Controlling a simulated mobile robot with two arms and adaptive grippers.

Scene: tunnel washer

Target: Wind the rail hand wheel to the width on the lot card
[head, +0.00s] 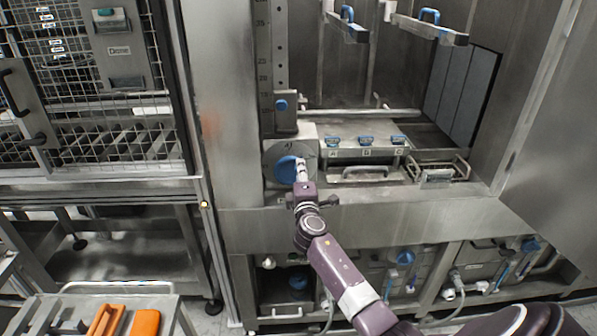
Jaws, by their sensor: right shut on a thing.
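The fingers hide the exact grip. A vertical rail scale (263,50) with small numbers rises above the wheel. A blue knob (281,104) sits on the rail beside it. The numbers are too small to read surely. No lot card can be made out. My left gripper is out of view.
Right of the wheel is a panel with blue-topped controls (366,141) marked with letters. Blue-handled bars (430,30) jut out above. A mesh cage (105,130) stands at left. Orange items (145,322) lie on a cart at bottom left.

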